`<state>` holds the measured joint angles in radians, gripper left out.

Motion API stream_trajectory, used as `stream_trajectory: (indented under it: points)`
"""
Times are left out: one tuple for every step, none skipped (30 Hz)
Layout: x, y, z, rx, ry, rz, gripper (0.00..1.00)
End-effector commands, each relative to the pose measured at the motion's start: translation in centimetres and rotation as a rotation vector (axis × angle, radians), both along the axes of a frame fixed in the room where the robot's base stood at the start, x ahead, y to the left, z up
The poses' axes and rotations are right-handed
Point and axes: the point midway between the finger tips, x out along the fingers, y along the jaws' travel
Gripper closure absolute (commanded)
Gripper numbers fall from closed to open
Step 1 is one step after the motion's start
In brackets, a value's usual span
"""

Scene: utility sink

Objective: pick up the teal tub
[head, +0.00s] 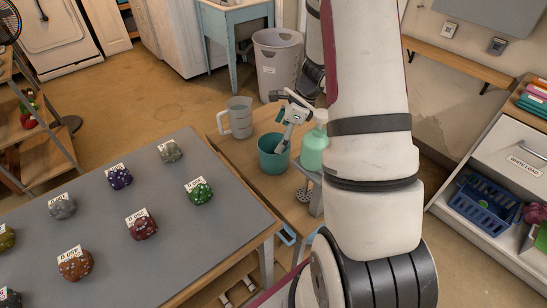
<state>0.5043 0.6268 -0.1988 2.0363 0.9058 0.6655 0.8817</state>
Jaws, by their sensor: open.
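The teal tub (273,160) stands upright on a small wooden table, in the middle of the head view. It is a round, open-topped cup shape. My gripper (283,146) reaches down from the upper right, with its fingers at the tub's right rim. The gripper is open. Whether a finger is inside the tub or touching it cannot be told at this size. My arm hides the area to the right of the table.
A mint-green bottle (314,150) stands close to the right of the tub. A grey mug (239,118) stands behind it to the left. A grey-topped table (110,245) with several labelled rocks is at the front left. A pale bin (275,62) stands behind.

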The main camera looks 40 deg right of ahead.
Motion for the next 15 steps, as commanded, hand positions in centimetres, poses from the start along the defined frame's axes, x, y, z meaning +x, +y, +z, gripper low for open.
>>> stream_trajectory:
  points:
    - [0.0, 0.1, -0.3, 0.001, 0.001, 0.000, 0.00]
    - [0.1, 0.2, -0.5, 0.000, 0.001, 0.000, 0.00]
    - [0.2, 0.3, -0.9, 0.001, 0.001, 0.000, 0.00]
    - [0.2, 0.4, -1.3, 0.002, 0.002, 0.000, 0.00]
    - [0.3, 0.6, -1.7, 0.002, 0.004, 0.000, 0.00]
    - [0.4, 0.8, -2.2, 0.001, 0.003, 0.000, 0.00]
    - [0.6, 0.9, -2.7, 0.003, 0.003, 0.001, 0.00]
    - [0.6, 1.1, -3.1, 0.003, 0.003, 0.001, 0.00]
    - [0.8, 1.2, -3.6, 0.001, 0.002, 0.000, 0.00]
    - [1.0, 1.3, -3.9, 0.002, 0.002, 0.000, 0.00]
    - [1.1, 1.4, -4.2, 0.001, 0.001, 0.001, 0.00]
    - [1.2, 1.5, -4.5, 0.000, 0.000, 0.001, 0.00]
    - [1.2, 1.5, -4.6, 0.000, 0.000, 0.001, 0.00]
    - [1.3, 1.5, -4.7, 0.000, 0.000, 0.001, 0.00]
    - [1.3, 1.5, -4.8, -0.001, -0.001, 0.001, 0.00]
